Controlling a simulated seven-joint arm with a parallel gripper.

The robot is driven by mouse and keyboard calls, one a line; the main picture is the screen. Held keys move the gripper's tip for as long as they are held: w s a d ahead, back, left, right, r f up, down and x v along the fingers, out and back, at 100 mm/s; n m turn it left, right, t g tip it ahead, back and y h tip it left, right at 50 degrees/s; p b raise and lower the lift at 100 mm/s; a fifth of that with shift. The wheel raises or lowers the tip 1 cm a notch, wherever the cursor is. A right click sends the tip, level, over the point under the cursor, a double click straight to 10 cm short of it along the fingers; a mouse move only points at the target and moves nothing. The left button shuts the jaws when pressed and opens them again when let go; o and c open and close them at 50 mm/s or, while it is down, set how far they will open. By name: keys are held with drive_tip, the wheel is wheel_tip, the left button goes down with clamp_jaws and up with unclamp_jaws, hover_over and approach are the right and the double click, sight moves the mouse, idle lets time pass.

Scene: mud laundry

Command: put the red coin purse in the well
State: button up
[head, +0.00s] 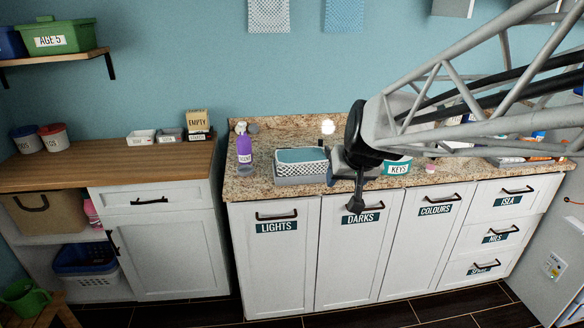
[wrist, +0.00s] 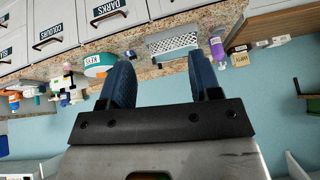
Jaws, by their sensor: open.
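I cannot make out a red coin purse for certain in either view. A small pinkish item (head: 431,168) lies on the counter right of the teal KEYS bowl (head: 397,167), too small to identify. Nothing I can clearly name as the well shows; my arm hides part of the counter. My gripper (wrist: 163,78) is open in the wrist view, with two blue fingers apart and nothing between them. In that view the patterned basket (wrist: 172,43) is beyond the fingers and the KEYS bowl (wrist: 99,64) is left of them.
The speckled counter (head: 262,189) also holds a purple bottle (head: 244,149) left of the basket (head: 301,162). Several small items crowd its right end, partly behind my arm. White cabinets (head: 275,265) stand below. A wooden counter (head: 60,168) at left has small labelled boxes and much bare room.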

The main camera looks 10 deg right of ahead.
drive_tip(key=s+a+f+g, duration=0.1)
drive_tip(key=s+f+g, duration=0.1)
drive_tip(key=s, duration=0.9)
drive_tip(key=s+a+f+g+h, duration=0.1)
drive_tip(key=s+f, duration=0.1)
drive_tip(key=s, duration=1)
drive_tip(key=shift+n+g, duration=0.3)
drive_tip(key=shift+g, duration=0.1)
drive_tip(key=shift+w, duration=0.1)
